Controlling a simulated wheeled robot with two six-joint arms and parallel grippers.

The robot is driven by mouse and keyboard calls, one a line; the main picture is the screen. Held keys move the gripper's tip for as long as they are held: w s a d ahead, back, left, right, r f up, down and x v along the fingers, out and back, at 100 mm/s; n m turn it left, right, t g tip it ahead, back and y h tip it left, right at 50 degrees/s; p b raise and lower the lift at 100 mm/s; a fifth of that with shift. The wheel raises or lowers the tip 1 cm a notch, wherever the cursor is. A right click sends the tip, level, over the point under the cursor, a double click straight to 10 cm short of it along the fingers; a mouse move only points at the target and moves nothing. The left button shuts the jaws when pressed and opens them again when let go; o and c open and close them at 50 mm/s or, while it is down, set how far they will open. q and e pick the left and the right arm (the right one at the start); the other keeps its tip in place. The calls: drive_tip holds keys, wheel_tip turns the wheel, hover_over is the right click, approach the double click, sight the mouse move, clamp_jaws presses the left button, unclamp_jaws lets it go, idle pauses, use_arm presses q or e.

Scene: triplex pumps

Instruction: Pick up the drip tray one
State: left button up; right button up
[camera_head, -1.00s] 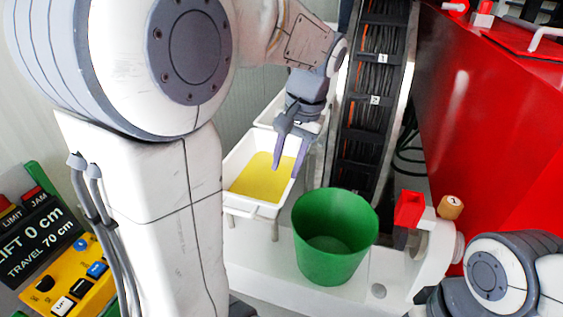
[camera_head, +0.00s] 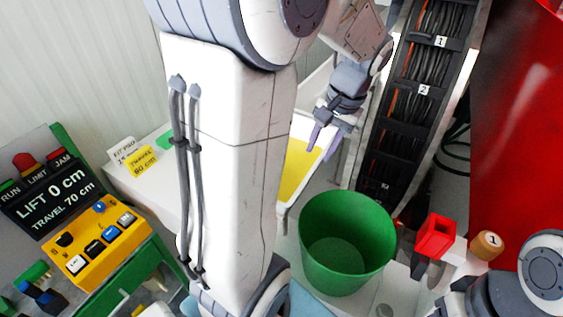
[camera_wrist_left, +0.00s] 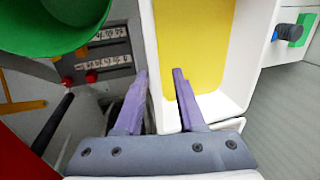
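A white tray (camera_head: 316,180) with yellow liquid (camera_head: 298,165) stands in the middle of the head view; my left arm hides its left part. No number shows on it. In the left wrist view the same tray (camera_wrist_left: 157,90) fills the middle, with its long white wall upright. My left gripper (camera_head: 322,142) is open at the tray's right side. In the left wrist view its two purple fingers (camera_wrist_left: 161,72) are apart, with the tray wall appearing between them. I cannot tell whether they touch it. My right arm shows at the lower right; its fingers are out of view.
A green bucket (camera_head: 347,240) stands close beside the tray, and also shows in the left wrist view (camera_wrist_left: 55,25). A cable rack (camera_head: 413,110) rises behind.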

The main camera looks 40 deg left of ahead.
sight(315, 165)
use_arm(q)
drive_tip(key=x, duration=0.1)
drive_tip(key=p+x, duration=0.1)
drive_tip(key=x, duration=0.3)
drive_tip(key=shift+s+d+f, duration=0.1)
drive_tip(key=shift+s+d, duration=0.25)
drive_tip(key=shift+s, duration=0.05)
clamp_jaws()
idle(0.9)
